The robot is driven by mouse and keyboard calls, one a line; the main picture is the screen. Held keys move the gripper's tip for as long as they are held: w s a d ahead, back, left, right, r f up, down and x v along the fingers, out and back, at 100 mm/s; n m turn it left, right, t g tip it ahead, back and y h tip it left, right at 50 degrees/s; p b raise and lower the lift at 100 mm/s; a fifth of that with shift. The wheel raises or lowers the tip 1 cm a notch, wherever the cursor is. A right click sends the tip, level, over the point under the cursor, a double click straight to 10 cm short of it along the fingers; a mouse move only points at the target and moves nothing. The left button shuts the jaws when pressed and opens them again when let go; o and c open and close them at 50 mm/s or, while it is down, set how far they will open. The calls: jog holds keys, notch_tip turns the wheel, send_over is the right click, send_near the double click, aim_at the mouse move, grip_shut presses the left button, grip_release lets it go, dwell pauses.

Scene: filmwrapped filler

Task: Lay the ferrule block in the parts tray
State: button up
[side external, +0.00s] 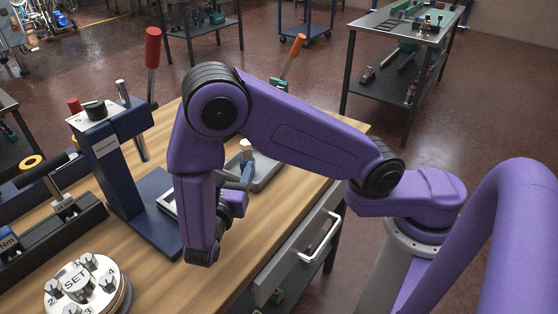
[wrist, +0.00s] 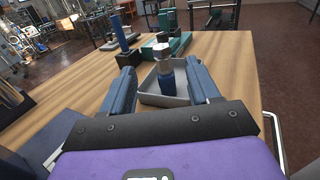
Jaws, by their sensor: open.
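A block with a silver faceted top and a dark blue lower part, which I take as the ferrule block (wrist: 163,66), stands roughly upright in the wrist view. Its pale top (side external: 246,146) shows in the side view; my gripper hides much of the rest. The grey shallow parts tray (wrist: 152,100) lies around its lower end, and the block appears to be inside it. The tray's rim (side external: 268,180) also shows beside my gripper (side external: 241,171). My gripper (wrist: 160,66) is open, with one blue finger either side of the block and visible gaps. Contact with the tray floor is unclear.
A blue lever press (side external: 105,150) with a red handle stands left of my arm. An orange-handled tool (side external: 292,60) stands behind my arm. The wooden bench is clear near its drawer side.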

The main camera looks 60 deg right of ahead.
jog(key=s+d+r+m+g+y, duration=0.2)
jog(key=s+d+m+g+y, duration=0.4)
jog(key=s+d+m+y, duration=0.15)
jog(key=s+d+r+m+g+y, duration=0.1)
jog(key=s+r+m+y, duration=0.2)
jog(key=s+y, duration=0.6)
jog(key=shift+s+g, duration=0.3)
jog(key=shift+s, duration=2.2)
jog(key=shift+r, duration=0.1)
